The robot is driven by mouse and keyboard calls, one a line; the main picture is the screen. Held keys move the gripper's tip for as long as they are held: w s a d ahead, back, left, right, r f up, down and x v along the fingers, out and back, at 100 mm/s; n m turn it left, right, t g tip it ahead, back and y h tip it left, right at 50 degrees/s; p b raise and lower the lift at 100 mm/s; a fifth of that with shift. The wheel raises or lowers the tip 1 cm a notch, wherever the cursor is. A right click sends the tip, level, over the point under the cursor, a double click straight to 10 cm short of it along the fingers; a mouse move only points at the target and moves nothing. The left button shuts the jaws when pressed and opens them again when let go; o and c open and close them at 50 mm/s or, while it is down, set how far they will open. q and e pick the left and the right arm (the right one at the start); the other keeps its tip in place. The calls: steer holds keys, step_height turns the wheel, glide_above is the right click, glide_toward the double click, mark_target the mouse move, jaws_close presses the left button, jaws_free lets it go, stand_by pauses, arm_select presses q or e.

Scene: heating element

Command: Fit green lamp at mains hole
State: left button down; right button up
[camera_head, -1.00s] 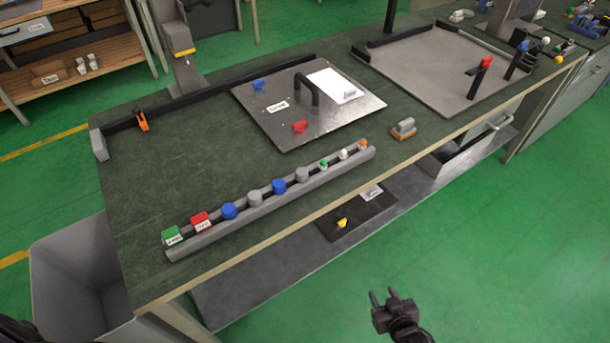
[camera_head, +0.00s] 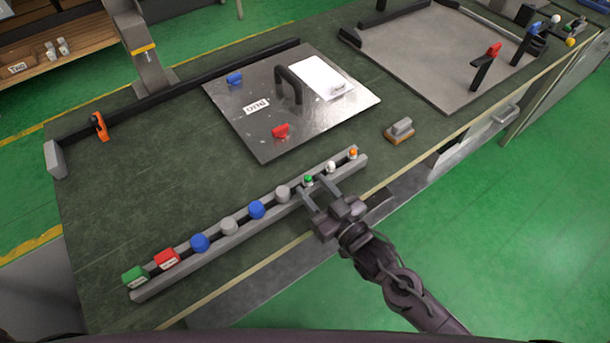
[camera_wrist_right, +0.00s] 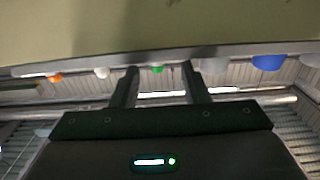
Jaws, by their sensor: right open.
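The small green lamp (camera_head: 308,180) stands in the grey rail (camera_head: 240,237) on the bench, between a grey knob and a white lamp. My right gripper (camera_head: 317,192) is open at the rail, its fingers pointing at the green lamp. In the right wrist view the green lamp (camera_wrist_right: 157,69) shows between and just beyond the two open fingers (camera_wrist_right: 158,82). I cannot tell whether they touch it. The metal panel (camera_head: 260,140) lies on the bench with a black handle, a blue knob, a red knob and a white plate. I cannot make out the mains hole. My left gripper is out of view.
The rail also holds a white lamp (camera_head: 331,167), an orange lamp (camera_head: 353,153), several blue and grey knobs, a red block (camera_head: 166,259) and a green block (camera_head: 135,275). A grey-and-brown block (camera_head: 399,130) sits right of the panel. Bench between rail and panel is clear.

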mark_target(310, 181)
steer(key=shift+w+a+r+p, duration=0.15)
steer(key=shift+w+a+p, duration=0.15)
steer(key=shift+w, duration=0.2)
steer(key=shift+w+a+r+p, duration=0.15)
steer(key=shift+w+a+p, duration=0.1)
steer(key=shift+w, duration=0.25)
steer(key=x, duration=0.2)
steer(key=shift+w+a+f, duration=0.15)
steer(key=shift+w+f, duration=0.05)
steer(key=shift+w, duration=0.1)
steer(key=shift+w+a+p, duration=0.2)
steer(key=shift+p, duration=0.1)
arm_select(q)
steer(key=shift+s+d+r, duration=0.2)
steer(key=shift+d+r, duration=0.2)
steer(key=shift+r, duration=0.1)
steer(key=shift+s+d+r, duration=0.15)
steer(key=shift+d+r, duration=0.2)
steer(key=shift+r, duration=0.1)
arm_select(e)
steer(key=shift+f, duration=0.1)
jaws_close()
